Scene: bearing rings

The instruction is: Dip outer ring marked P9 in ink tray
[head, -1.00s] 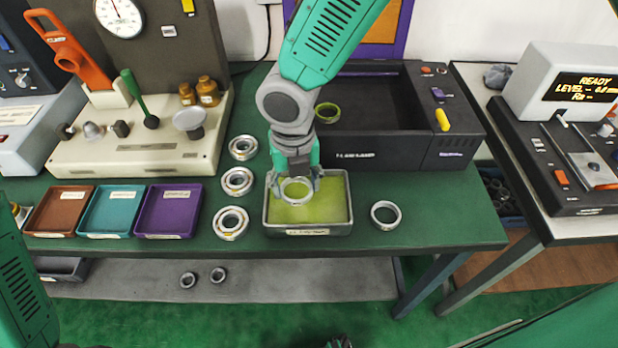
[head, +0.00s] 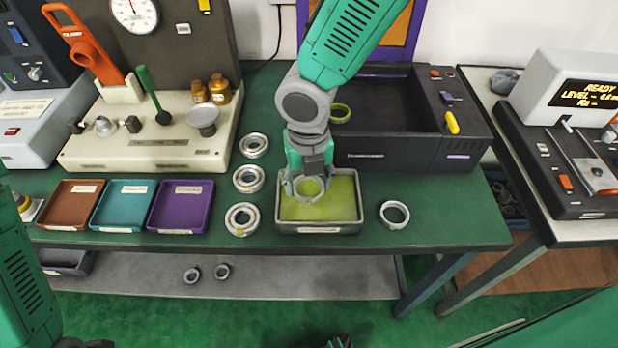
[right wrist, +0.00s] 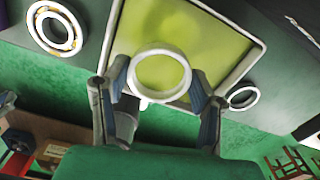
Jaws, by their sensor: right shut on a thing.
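My right gripper (head: 307,187) is shut on a pale grey outer ring (head: 310,201), held over the middle of the ink tray (head: 281,212). In the right wrist view the ring (right wrist: 187,78) sits between the two fingertips (right wrist: 160,82), with yellow-green ink seen through its hole. The tray (right wrist: 238,28) is a metal pan filled with this ink. I cannot tell whether the ring touches the ink. No P9 mark is legible. My left gripper is not in view; only part of my left arm shows at the left edge.
Several bearings (head: 242,219) stand in a column left of the tray. A loose ring (head: 394,215) lies right of it. A green-coated ring (head: 341,113) lies in the black machine (head: 400,155) behind. Brown, teal and purple trays (head: 180,207) stand at left.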

